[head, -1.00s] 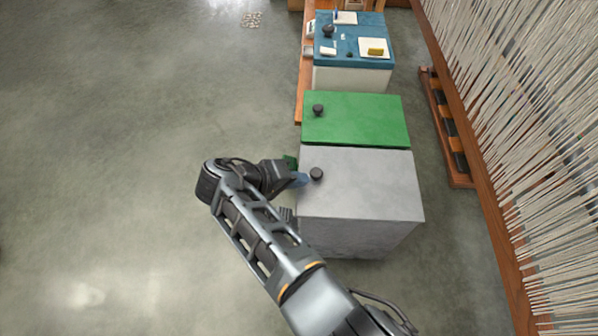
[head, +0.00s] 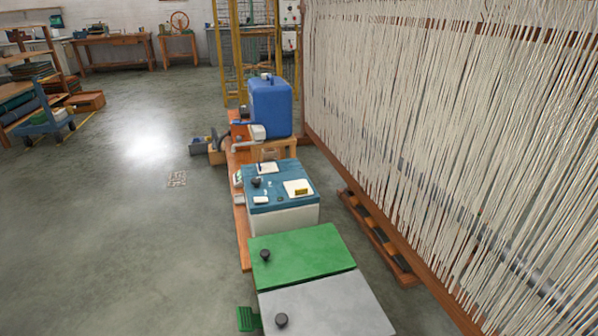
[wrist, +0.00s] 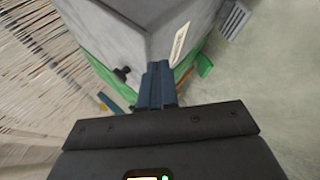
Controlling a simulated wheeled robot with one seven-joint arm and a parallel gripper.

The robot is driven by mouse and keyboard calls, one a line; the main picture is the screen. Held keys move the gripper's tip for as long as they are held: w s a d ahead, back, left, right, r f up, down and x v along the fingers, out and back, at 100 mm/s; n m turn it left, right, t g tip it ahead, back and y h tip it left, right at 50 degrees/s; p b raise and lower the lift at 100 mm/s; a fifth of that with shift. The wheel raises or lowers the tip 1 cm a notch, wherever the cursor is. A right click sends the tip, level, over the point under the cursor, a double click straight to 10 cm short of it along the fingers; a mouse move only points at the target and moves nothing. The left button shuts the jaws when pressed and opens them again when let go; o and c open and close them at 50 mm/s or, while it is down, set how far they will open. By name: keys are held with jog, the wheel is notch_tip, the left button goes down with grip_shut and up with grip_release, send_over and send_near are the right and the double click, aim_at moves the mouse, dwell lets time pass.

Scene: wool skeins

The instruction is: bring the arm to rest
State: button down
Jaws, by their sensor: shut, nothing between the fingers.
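My gripper (wrist: 157,86) shows in the wrist view, its two dark blue fingers together with nothing between them. A grey box (wrist: 130,25) with a dark knob stands just beyond the fingertips in that view; I cannot tell whether they touch. The grey box also shows at the bottom of the head view (head: 335,308). A green-lidded box (head: 310,255) stands against it on the far side. My arm and gripper are out of the head view.
A teal-topped box (head: 275,195) with small items and a blue container (head: 270,105) stand farther along the row. A wall of pale hanging threads (head: 430,130) runs along the right. A green ribbed piece (head: 246,318) sticks out left of the grey box. The floor at left is open.

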jog(key=s+d+f+m+g+y, duration=0.1)
jog(key=s+d+f+y, duration=0.3)
jog(key=s, duration=0.3)
jog(key=s+d+f+g+y, duration=0.1)
jog(key=s+d+f, duration=0.3)
jog(key=s+f, duration=0.15)
jog(key=s+d+r+m+t+y, duration=0.3)
jog(key=s+d+r, duration=0.5)
jog(key=s+d, duration=0.35)
jog(key=s+d+r+m+t+h, duration=0.1)
jog(key=s+d+r+t, duration=0.2)
jog(key=r, duration=0.6)
jog(key=s+d+r+m+t+h, duration=0.1)
jog(key=s+d+r+m, duration=0.15)
jog(key=d+r, duration=0.5)
jog(key=s+d+r+m+t+h, duration=0.1)
jog(key=s+d+r+t, duration=0.2)
jog(key=r, duration=0.8)
notch_tip(320, 180, up, 22)
jog(key=s+p, duration=0.1)
jog(key=p, duration=2)
jog(key=shift+a+f, duration=0.25)
